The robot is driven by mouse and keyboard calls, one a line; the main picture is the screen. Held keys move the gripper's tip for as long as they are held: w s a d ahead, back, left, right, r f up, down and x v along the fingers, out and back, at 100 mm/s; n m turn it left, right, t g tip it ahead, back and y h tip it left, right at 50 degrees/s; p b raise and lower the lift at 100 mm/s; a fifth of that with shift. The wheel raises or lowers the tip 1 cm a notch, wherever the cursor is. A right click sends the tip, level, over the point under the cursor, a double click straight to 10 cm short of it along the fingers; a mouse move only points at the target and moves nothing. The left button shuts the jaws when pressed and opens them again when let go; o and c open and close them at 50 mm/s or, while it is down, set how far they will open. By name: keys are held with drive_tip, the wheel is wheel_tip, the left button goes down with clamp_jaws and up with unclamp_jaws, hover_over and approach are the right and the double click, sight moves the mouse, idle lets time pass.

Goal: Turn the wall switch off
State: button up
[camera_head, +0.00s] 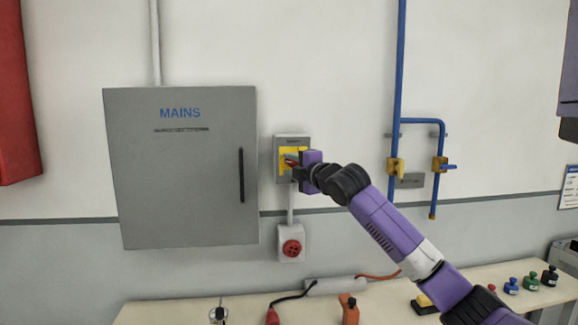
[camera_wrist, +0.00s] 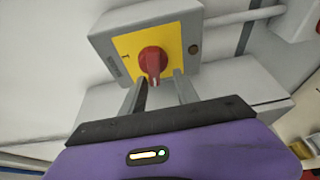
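The wall switch is a grey box with a yellow plate (camera_head: 292,151) and a red rotary knob, mounted right of the grey MAINS cabinet. In the wrist view the yellow plate (camera_wrist: 178,38) and the red knob (camera_wrist: 152,61) show clearly. The knob's grip bar points toward the bottom of that picture. My gripper (camera_head: 294,164) is at the switch and covers part of it in the head view. In the wrist view my gripper (camera_wrist: 161,79) has its two fingers apart, with the bar's end near the gap between them. Whether either finger touches the knob I cannot tell.
The MAINS cabinet (camera_head: 180,190) with a black handle stands left of the switch. A red round socket (camera_head: 291,248) is below it. Blue pipes with yellow valves (camera_head: 397,168) run at right. A bench (camera_head: 180,311) with tools and a power strip lies below.

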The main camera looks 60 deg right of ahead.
drive_tip(key=shift+a+r, duration=0.1)
drive_tip(key=shift+s, duration=0.1)
drive_tip(key=b+v, duration=0.2)
drive_tip(key=v, duration=0.5)
drive_tip(key=shift+s+a, duration=0.15)
drive_tip(key=shift+s, duration=0.1)
idle(0.5)
